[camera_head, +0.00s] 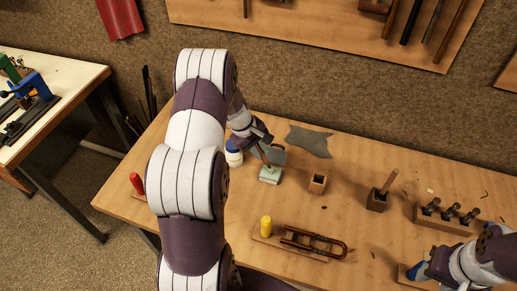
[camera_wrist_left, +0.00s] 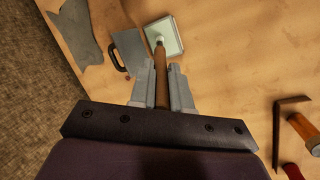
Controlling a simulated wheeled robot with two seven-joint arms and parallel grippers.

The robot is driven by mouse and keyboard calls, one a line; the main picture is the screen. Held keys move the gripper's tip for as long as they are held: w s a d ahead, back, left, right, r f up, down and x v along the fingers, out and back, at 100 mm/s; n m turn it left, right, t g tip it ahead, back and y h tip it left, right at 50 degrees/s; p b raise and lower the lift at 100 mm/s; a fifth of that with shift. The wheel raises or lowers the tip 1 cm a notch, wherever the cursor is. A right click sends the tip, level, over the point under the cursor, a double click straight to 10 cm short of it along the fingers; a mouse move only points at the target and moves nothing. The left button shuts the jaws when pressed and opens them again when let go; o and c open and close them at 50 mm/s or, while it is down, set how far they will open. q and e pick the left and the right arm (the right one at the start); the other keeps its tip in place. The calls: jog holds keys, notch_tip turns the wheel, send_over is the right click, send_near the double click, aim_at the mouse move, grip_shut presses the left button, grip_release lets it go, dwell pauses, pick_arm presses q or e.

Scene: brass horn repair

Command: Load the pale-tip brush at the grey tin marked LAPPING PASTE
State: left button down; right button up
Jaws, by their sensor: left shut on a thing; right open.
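My left gripper (camera_head: 261,142) is shut on the brown wooden handle of a brush (camera_wrist_left: 162,80). In the left wrist view the handle runs forward from between the fingers (camera_wrist_left: 162,88) and ends in a pale tip (camera_wrist_left: 159,41). The tip overlaps the near-left part of a square, pale-green-topped tin (camera_wrist_left: 168,30). I cannot tell whether it touches the surface. In the head view the tin (camera_head: 270,176) stands just below the left gripper; no marking is readable. My right gripper (camera_head: 424,271) is open at the lower right, partly cut off and beside something blue.
A grey plate with a dark handle (camera_wrist_left: 128,50) lies beside the tin. A white and blue jar (camera_head: 233,156), a small wooden box (camera_head: 317,183), a grey cloth (camera_head: 310,141), a yellow-capped piece (camera_head: 266,226) and a brass slide (camera_head: 313,243) are nearby.

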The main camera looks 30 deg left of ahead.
pick_arm(q)
notch_tip(320, 180, up, 7)
jog(key=p, duration=0.4)
jog(key=shift+f+p, duration=0.2)
jog(key=shift+p, duration=0.15)
jog(key=shift+f, duration=0.1)
